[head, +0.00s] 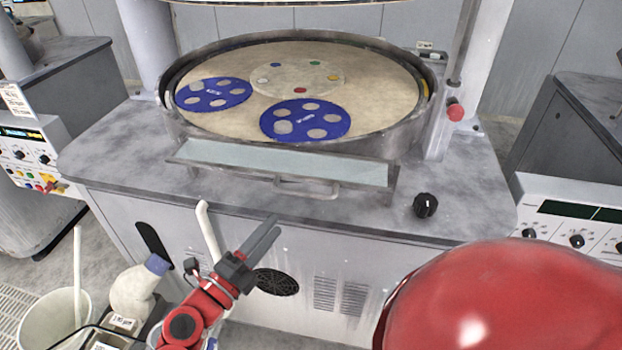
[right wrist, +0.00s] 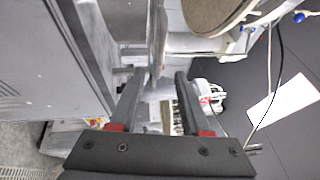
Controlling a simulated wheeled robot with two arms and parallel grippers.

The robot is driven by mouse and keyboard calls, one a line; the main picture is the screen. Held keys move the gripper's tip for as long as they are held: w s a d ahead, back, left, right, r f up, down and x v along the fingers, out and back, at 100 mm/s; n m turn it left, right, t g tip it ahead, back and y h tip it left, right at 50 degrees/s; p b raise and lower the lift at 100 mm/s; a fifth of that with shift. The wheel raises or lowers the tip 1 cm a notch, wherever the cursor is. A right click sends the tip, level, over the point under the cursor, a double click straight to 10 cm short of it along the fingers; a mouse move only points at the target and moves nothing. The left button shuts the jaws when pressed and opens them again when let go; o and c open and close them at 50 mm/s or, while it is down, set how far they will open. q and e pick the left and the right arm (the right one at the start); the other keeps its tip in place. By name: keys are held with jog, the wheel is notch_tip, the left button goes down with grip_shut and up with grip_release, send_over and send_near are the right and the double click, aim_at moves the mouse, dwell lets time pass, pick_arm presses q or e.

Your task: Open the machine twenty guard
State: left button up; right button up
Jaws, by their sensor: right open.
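The guard (head: 285,163) is a long, clear panel in a grey metal frame in front of the round platen of the middle machine, in the head view. Its bar handle (head: 307,190) sticks out at the front edge. No machine number is readable.
The platen (head: 380,85) carries blue carrier discs. A black knob (head: 426,205) and red button (head: 455,112) are at right. A white bucket (head: 50,318) and blue-capped bottle (head: 135,288) are at lower left. Other machines flank this one. My red arm link blocks the lower right.

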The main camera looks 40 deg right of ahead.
aim_at(302, 195)
jog(key=p+x, duration=0.1)
jog(key=x, duration=0.5)
jog(key=p+x, duration=0.2)
jog(key=x, duration=0.5)
jog(key=shift+s+r, duration=0.2)
jog(key=shift+r, duration=0.05)
jog(key=shift+w+d, duration=0.2)
jog(key=shift+d, duration=0.45)
grip_shut()
jog(key=shift+r+p, duration=0.2)
jog(key=shift+p, duration=0.1)
